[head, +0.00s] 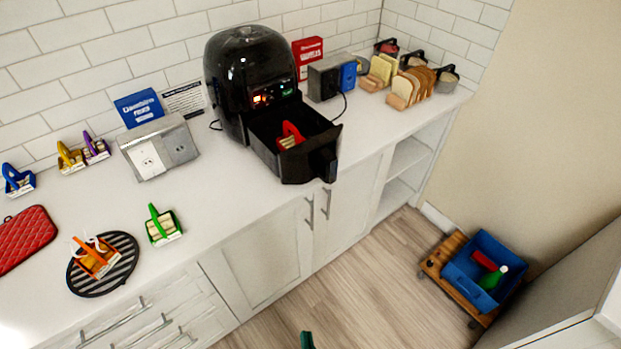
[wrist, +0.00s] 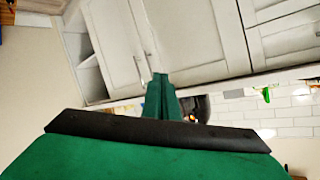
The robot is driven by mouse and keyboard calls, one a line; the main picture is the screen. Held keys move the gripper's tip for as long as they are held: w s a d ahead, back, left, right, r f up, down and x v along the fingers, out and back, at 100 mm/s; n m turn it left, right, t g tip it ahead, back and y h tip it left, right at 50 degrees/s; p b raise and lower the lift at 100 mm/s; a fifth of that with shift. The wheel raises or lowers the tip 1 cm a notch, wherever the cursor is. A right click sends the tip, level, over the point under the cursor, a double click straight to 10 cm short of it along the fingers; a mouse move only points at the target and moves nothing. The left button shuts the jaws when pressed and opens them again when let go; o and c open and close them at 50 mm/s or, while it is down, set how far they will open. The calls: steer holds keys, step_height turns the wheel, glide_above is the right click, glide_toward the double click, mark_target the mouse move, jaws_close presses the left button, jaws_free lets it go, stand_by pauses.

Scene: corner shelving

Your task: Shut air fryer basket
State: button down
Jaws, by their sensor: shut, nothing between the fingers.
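The black air fryer (head: 243,75) stands on the white counter against the tiled wall. Its basket (head: 296,150) is pulled out toward the counter's front edge, with a handle (head: 324,165) at its front. A red-handled item (head: 291,136) sits inside the basket. My gripper (head: 307,340) shows only as a green tip at the bottom of the head view, below and in front of the counter, apart from the basket. In the wrist view its green fingers (wrist: 163,82) are together and empty, pointing toward the cabinet doors. The air fryer (wrist: 195,107) is partly hidden behind them.
The counter (head: 215,215) holds a metal outlet box (head: 158,148), a green-handled item (head: 162,225), a striped round mat (head: 126,248) and toast racks (head: 412,87). A wooden dolly with a blue bin (head: 482,262) stands on the floor at right. Cabinet handles (head: 310,213) stick out below the basket.

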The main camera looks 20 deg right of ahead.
steer(key=w+d+m, duration=0.4)
steer(key=w+d, duration=0.1)
steer(key=w, duration=0.3)
steer(key=m+t+y, duration=0.3)
steer(key=m+y, duration=0.1)
steer(key=y, duration=0.3)
glide_toward(307, 171)
steer(key=x, duration=0.6)
steer(key=shift+w, duration=0.15)
steer(key=shift+w+a, duration=0.1)
